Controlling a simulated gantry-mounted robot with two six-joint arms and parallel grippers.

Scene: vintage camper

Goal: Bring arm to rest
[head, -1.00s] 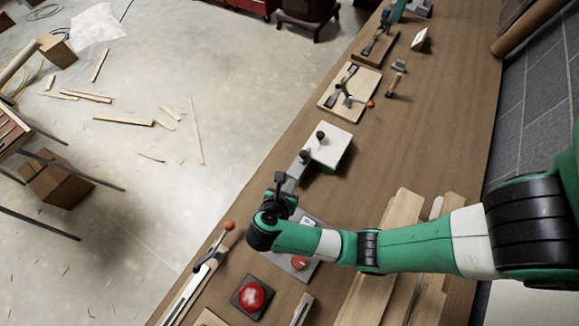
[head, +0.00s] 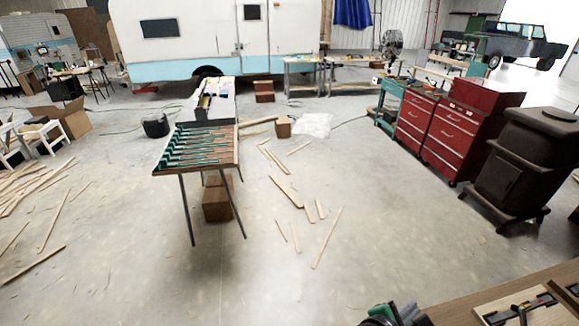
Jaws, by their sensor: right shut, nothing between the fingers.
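Most of my right arm is below the picture. My left gripper is not in view.
Loose wood strips (head: 284,190) lie about. Red tool chests (head: 447,125) and a dark stove (head: 520,165) stand at right. A white and blue camper (head: 190,65) is behind.

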